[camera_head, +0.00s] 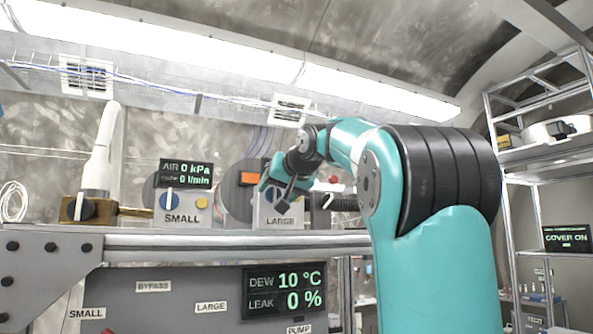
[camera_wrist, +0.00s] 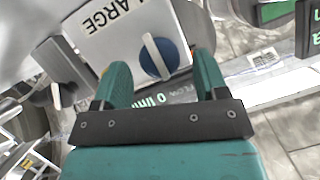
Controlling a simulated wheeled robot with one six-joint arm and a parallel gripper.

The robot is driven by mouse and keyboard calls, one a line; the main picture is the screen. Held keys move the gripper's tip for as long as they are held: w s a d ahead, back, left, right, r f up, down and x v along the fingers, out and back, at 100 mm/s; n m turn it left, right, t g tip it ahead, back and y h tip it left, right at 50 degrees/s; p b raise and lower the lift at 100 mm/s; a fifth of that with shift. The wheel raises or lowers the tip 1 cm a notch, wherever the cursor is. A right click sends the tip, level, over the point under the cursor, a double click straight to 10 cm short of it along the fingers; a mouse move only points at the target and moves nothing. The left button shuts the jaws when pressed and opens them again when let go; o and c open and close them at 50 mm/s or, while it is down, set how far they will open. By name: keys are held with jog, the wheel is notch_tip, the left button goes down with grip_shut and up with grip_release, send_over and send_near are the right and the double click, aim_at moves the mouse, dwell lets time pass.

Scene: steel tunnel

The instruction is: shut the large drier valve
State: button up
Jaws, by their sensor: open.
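A grey box labelled LARGE (camera_head: 281,221) stands on the bench, partly hidden behind my gripper (camera_head: 276,190). In the wrist view its face carries a round blue knob (camera_wrist: 157,60) with a white bar handle, lying roughly crosswise to the label. My open gripper (camera_wrist: 161,66) has its two teal fingers either side of this knob in the picture. I cannot tell any contact. A second LARGE label (camera_head: 211,307) is on the dark panel below the bench, and no handle shows beside it. Which LARGE is the drier valve is not clear.
A similar SMALL box (camera_head: 181,207) with a blue knob stands left. The AIR display (camera_head: 186,174) reads 0 kPa. The lower display (camera_head: 284,291) reads DEW 10 °C, LEAK 0 %. A white nozzle-like piece (camera_head: 100,150) stands far left. Metal shelves (camera_head: 540,160) are right.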

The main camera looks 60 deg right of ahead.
jog(key=p+v, duration=0.2)
jog(key=v, duration=1.4)
